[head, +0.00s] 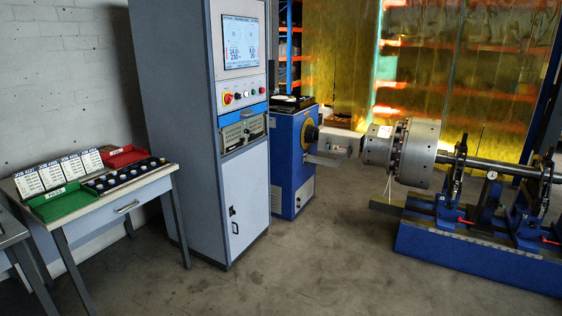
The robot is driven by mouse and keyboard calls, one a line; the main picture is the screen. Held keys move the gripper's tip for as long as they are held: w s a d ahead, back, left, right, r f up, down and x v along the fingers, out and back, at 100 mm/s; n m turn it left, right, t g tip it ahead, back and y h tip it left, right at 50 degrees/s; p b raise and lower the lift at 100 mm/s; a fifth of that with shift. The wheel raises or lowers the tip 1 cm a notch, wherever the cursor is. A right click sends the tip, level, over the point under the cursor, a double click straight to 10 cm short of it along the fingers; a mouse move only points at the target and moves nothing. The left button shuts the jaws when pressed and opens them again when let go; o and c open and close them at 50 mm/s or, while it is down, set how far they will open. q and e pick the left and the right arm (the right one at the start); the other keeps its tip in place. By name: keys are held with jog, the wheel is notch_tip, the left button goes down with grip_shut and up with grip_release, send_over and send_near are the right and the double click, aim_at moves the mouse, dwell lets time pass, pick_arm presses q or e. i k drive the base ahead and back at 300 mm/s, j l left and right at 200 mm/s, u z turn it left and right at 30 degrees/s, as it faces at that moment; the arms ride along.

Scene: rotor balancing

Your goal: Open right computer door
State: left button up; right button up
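A tall grey-blue computer cabinet (180,110) stands left of the middle in the head view. Its front has a screen (240,42) at the top, a button panel below it, and a blue strip with a grey unit (243,131) at mid height. The lower front is a light grey door (244,195) that looks closed. A dark handle (235,227) and a small dark latch (232,211) sit on its left side. Only this one door shows clearly. Neither of my grippers is in view.
A table (150,186) with a green tray (64,203), a red tray (122,157) and cards stands left. A blue machine (292,165) stands close right of the cabinet. A rotor (415,150) on a blue bed (470,255) is at right. Floor (300,265) before the cabinet is clear.

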aim_at(255, 123)
jog(key=i+u, duration=0.3)
jog(key=i, duration=1.95)
